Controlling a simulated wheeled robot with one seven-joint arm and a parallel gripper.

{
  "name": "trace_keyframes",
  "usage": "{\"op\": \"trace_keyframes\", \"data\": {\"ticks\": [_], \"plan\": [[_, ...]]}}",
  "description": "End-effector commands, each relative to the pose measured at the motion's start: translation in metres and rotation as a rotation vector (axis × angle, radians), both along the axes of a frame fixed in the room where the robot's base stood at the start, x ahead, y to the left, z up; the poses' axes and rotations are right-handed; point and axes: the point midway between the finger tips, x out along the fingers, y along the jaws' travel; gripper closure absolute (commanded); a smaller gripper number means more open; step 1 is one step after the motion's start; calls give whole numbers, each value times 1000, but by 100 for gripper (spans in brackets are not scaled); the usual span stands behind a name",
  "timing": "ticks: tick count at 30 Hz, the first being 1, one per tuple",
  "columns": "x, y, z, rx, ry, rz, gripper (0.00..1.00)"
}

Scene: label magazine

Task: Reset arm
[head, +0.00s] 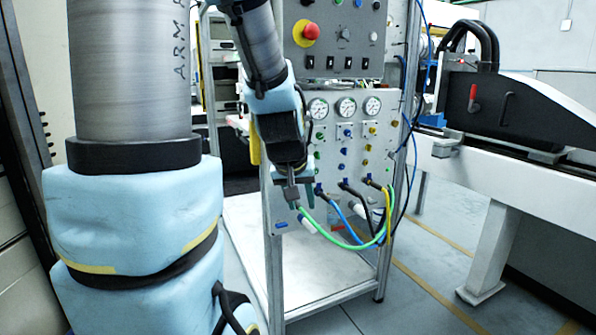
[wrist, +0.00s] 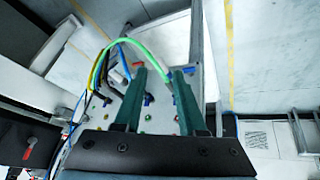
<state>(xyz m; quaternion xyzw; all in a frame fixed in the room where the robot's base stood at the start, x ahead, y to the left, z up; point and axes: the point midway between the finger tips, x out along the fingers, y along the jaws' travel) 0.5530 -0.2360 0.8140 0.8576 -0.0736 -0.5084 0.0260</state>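My gripper (head: 301,196) is in front of the lower part of a panel (head: 335,150) and points down. Its two green fingers are apart, and they also show apart in the wrist view (wrist: 160,75). I see nothing held between them. A green hose (head: 325,233) has its upper left end just below the fingertips. In the wrist view the green hose (wrist: 147,52) arcs past the fingertips, and its end by the right finger is partly hidden. I cannot tell if it touches.
Blue, black and yellow hoses hang to the right of my gripper. Gauges (head: 345,107) and an emergency stop button (head: 306,33) are above. A metal frame stands around a low white shelf (head: 300,262).

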Motion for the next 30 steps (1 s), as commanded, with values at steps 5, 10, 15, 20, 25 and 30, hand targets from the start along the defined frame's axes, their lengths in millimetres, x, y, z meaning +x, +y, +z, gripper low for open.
{"op": "trace_keyframes", "data": {"ticks": [5, 10, 15, 20, 25, 30], "plan": [[-56, 47, -39, 95, 221, -12, 60], [-96, 75, -41, 155, 364, -20, 60], [-94, 73, -5, 152, 358, -22, 60], [-94, 73, 34, 152, 356, -21, 60], [-93, 73, 84, 151, 355, -22, 60], [-93, 73, 116, 151, 355, -22, 60]]}}
